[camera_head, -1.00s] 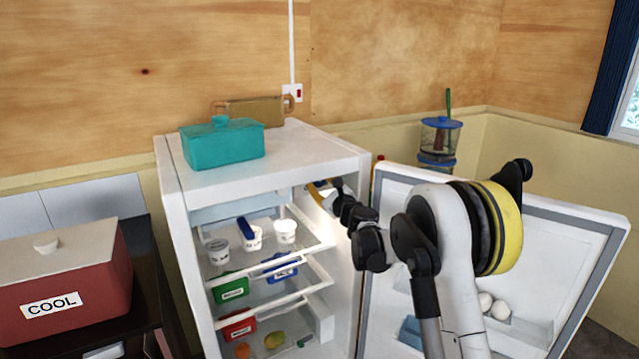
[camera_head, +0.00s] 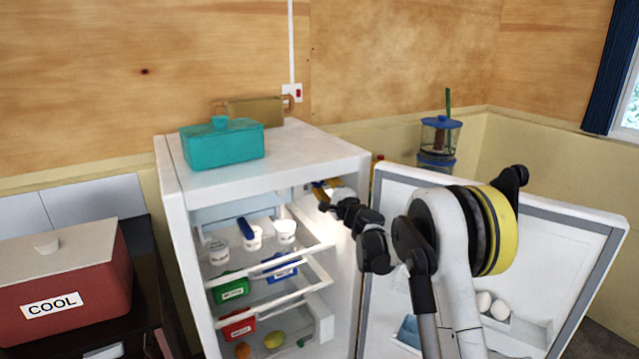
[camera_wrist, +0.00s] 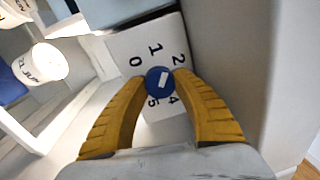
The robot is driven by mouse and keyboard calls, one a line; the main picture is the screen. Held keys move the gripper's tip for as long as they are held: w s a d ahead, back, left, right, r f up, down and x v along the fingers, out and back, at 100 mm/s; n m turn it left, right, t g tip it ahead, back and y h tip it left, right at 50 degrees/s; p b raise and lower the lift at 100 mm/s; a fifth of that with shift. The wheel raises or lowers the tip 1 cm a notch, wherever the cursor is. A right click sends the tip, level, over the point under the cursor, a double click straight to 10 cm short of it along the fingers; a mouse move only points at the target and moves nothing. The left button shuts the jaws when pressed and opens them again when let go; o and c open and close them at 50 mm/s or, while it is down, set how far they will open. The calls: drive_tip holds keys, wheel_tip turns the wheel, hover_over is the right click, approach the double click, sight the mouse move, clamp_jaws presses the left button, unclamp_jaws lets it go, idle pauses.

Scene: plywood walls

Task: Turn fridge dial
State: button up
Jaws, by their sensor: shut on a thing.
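The fridge dial (camera_wrist: 159,80) is a small round blue knob with a white mark. It sits on a white panel (camera_wrist: 125,50) with black numbers around it; 0, 1, 2, 4 and 5 show in the wrist view. My gripper (camera_wrist: 160,85) has yellow fingers, one on each side of the dial, with their tips shut on it. In the head view my gripper (camera_head: 322,190) reaches into the upper right of the open fridge (camera_head: 290,150), and the dial itself cannot be made out there.
The fridge door (camera_head: 560,260) stands open at right, with eggs (camera_head: 490,302) on its shelf. Shelves inside hold white tubs (camera_head: 285,231) and green (camera_head: 232,288) and red (camera_head: 238,325) boxes. A teal box (camera_head: 222,146) stands on top. A red cooler (camera_head: 70,285) is at left.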

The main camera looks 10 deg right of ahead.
drive_tip(key=n, duration=0.8)
drive_tip(key=shift+y, duration=0.4)
drive_tip(key=n, duration=0.3)
drive_tip(key=n+g+p, duration=0.1)
drive_tip(key=n, duration=0.2)
drive_tip(key=shift+n+y, duration=0.3)
drive_tip(key=shift+n, duration=0.1)
drive_tip(key=o, duration=1.2)
drive_tip(key=shift+w+d, duration=0.1)
drive_tip(key=shift+o, duration=0.2)
drive_tip(key=v, duration=1.2)
drive_tip(key=shift+r, duration=0.1)
